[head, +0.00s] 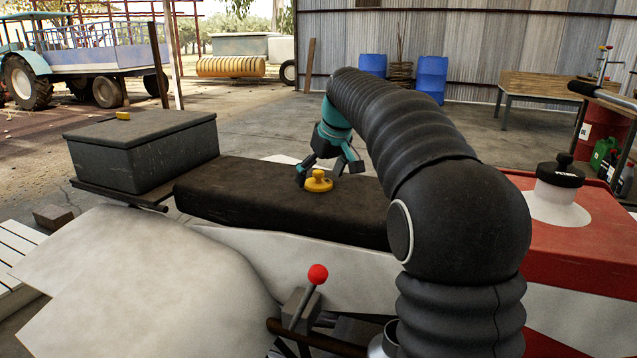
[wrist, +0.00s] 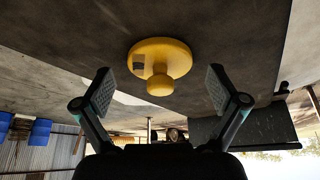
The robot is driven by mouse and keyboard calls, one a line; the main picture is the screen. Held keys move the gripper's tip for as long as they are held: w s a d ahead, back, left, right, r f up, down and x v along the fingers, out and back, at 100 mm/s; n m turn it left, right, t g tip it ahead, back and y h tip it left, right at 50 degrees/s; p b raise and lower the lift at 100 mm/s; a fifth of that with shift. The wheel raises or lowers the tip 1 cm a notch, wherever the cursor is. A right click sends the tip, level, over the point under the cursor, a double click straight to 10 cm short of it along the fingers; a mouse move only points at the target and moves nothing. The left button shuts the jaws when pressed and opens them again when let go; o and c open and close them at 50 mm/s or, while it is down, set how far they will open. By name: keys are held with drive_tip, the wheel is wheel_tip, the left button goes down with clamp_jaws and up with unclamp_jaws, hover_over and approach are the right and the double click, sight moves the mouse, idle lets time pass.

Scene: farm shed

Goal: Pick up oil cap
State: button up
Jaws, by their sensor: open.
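The yellow oil cap (head: 318,182) lies on a long dark padded surface in the head view. It is a round disc with a knob on top, and the knob points up. My gripper (head: 329,171) is just above and behind the cap, with its fingers spread. In the wrist view the oil cap (wrist: 160,62) sits ahead of the open fingers, near the middle of the gap. The gripper (wrist: 160,90) holds nothing, and a gap shows between each finger and the cap.
A dark box (head: 140,150) with a small yellow item (head: 123,116) on its lid stands at the left end of the dark pad (head: 260,205). A red-knobbed lever (head: 317,275) rises in front. A black-capped white filler (head: 560,190) stands on the red body at right.

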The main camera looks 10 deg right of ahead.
drive_tip(key=c, duration=1.3)
drive_tip(key=shift+r, duration=0.15)
